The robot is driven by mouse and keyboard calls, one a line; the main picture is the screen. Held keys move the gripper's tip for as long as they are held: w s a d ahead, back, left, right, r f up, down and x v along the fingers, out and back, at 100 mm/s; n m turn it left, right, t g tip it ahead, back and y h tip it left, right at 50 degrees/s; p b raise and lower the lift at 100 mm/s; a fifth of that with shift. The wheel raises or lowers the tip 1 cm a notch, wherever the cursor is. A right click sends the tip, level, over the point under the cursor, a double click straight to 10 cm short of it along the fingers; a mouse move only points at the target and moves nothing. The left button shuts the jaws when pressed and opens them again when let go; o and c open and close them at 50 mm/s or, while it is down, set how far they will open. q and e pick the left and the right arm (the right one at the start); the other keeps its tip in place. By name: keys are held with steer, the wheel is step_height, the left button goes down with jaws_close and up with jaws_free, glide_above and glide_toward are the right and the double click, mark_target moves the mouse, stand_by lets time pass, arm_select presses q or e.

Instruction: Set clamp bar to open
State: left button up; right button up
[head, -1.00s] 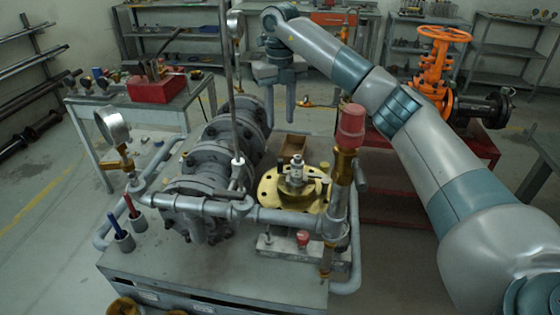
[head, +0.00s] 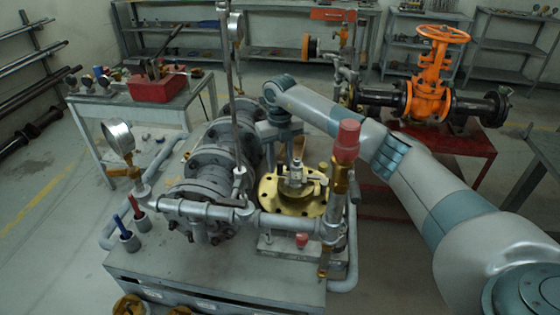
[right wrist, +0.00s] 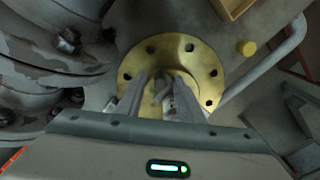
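A round brass flange (head: 268,190) with bolt holes lies on the bench beside the grey pipework. A small silver fitting (head: 295,176) stands upright at its middle, with a short bar-like part; I cannot tell for sure which part is the clamp bar. My right gripper (head: 280,158) points down just behind this fitting. In the right wrist view the gripper (right wrist: 163,82) has its fingers apart over the flange (right wrist: 205,62), with the silver fitting (right wrist: 166,94) showing between them, partly hidden. Contact is not clear. My left gripper is out of view.
A red-capped upright valve (head: 347,140) stands close to the flange's right. Grey flanged pipework (head: 205,165) and a thin upright rod (head: 232,90) are at its left. A pressure gauge (head: 118,135) stands further left. An orange gate valve (head: 430,85) is at the back right.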

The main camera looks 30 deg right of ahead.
steer(key=shift+f, duration=0.45)
jaws_close()
steer(key=shift+d, duration=0.1)
